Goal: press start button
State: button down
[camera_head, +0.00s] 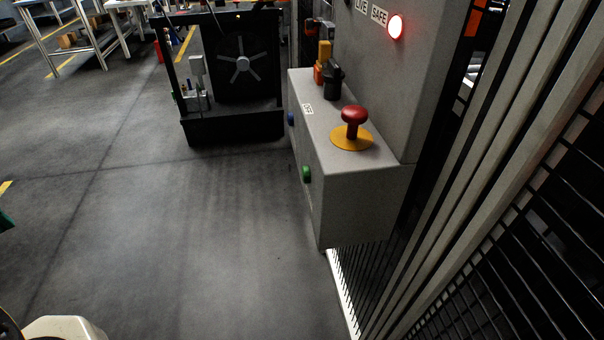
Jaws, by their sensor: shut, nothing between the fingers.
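A green button (307,174) sits on the left-facing side of a grey control box (350,205), near its front end. A blue button (291,119) is farther back on the same side. A red mushroom button (354,116) on a yellow disc (351,138) stands on the sloped top. No readable label shows beside the green button, so I cannot tell from writing which is the start button. My gripper is not in view. A pale rounded part at the bottom left corner may be mine.
The box juts from a grey cabinet (380,75) with a lit red-white lamp (396,27) by a SAFE label. A black mesh fence (520,250) runs along the right. A black wheeled rack (232,125) stands behind. The floor (190,240) left of the box is clear.

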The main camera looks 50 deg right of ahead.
aim_at(305, 169)
jog(key=k+j, duration=0.25)
jog(key=j, duration=0.15)
jog(key=k+j, duration=0.5)
jog(key=j, duration=0.25)
